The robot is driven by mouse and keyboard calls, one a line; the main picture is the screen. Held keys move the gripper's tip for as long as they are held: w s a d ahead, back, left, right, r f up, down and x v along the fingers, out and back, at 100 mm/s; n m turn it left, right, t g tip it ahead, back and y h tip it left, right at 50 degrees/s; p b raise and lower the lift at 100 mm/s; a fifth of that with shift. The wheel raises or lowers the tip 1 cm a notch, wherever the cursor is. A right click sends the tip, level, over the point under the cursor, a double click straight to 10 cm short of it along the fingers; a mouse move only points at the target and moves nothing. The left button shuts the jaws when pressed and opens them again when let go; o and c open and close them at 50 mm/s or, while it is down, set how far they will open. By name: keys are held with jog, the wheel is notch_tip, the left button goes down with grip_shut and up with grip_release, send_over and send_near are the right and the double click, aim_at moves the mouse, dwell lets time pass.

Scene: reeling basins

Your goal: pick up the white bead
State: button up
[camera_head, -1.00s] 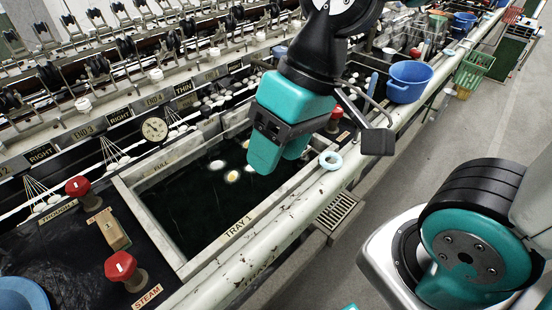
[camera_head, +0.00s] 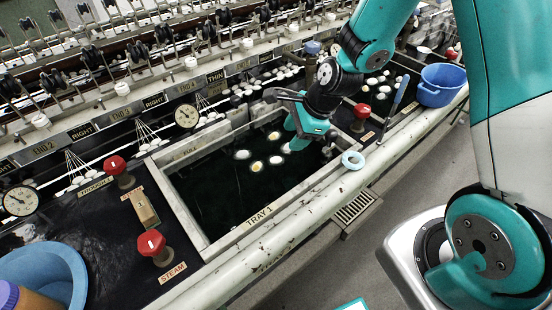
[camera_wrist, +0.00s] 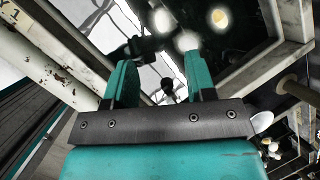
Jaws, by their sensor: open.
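Several small rounded pieces lie in the dark water of the tray marked TRAY 1 (camera_head: 217,246). Some look plain white, such as the white bead-like piece (camera_head: 242,154) at the left; others look cream or yellow in the middle (camera_head: 257,166). I cannot tell which one is the white bead. My gripper (camera_head: 297,143) is over the tray's far right part, close to the white pieces there. In the wrist view its two teal fingers (camera_wrist: 161,76) are apart with nothing held between them. Pale pieces (camera_wrist: 187,40) show beyond the fingertips, partly washed out by glare.
A blue bucket (camera_head: 441,85) is at the right. The machine's metal frame runs along the back.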

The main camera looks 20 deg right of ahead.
aim_at(276, 158)
jog(key=p+x, duration=0.1)
jog(key=x, duration=0.9)
jog(key=shift+w+f+p, duration=0.15)
jog(key=shift+f+p, duration=0.1)
jog(key=shift+p, duration=0.05)
jog(key=shift+c, duration=0.5)
jog(key=c, duration=0.6)
